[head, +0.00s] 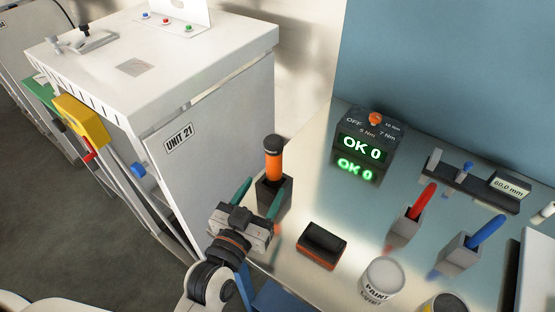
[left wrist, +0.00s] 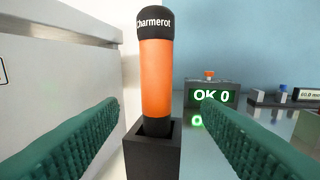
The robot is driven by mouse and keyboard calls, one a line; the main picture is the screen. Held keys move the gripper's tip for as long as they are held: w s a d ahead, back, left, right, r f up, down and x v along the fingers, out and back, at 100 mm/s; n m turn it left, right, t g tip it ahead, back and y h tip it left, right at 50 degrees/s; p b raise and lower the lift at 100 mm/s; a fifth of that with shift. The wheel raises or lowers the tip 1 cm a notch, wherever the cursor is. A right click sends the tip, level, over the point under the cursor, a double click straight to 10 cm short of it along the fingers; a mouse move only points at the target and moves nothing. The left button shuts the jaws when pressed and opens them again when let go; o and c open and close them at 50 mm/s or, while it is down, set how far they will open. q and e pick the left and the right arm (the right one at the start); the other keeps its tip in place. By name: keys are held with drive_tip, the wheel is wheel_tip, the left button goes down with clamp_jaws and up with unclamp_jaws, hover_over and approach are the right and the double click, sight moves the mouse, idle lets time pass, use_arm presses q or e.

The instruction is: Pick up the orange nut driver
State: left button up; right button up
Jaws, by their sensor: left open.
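The orange nut driver (head: 273,160) has an orange handle and a black cap, and stands upright in a dark square holder (head: 283,191) on the bench. In the left wrist view the nut driver (left wrist: 157,75) is upright in the middle, with "Charmerot" on its cap, and its lower end is hidden inside the holder (left wrist: 152,155). My left gripper (head: 258,190) is open, with its green fingers pointing toward the nut driver. In the left wrist view one finger is on each side of it, and neither appears to touch it. My right gripper is not in view.
A white cabinet marked "UNIT 21" (head: 200,150) stands close on the left. A display reading "OK 0" (head: 366,144) is behind. A black and orange block (head: 321,245), a paint can (head: 381,280), and holders with a red tool (head: 422,202) and a blue tool (head: 486,232) are on the right.

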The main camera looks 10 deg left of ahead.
sight(272, 174)
use_arm(q)
drive_tip(key=w, duration=0.3)
drive_tip(key=shift+w+d+r+p, duration=0.1)
drive_tip(key=shift+w+d+p, duration=0.2)
drive_tip(key=shift+d+p, duration=0.1)
drive_tip(key=shift+w, duration=0.65)
drive_tip(key=w, duration=0.1)
drive_tip(key=w+p, duration=0.1)
drive_tip(key=w, duration=0.2)
drive_tip(key=shift+w+d+p, duration=0.25)
drive_tip(key=shift+w+p, duration=0.1)
drive_tip(key=shift+s, duration=0.15)
drive_tip(key=shift+c, duration=1)
drive_tip(key=c, duration=0.9)
drive_tip(key=shift+c, duration=0.2)
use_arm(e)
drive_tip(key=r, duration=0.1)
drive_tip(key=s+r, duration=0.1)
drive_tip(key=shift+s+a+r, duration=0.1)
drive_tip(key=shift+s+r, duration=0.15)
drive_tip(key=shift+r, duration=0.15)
use_arm(q)
drive_tip(key=shift+r, duration=0.1)
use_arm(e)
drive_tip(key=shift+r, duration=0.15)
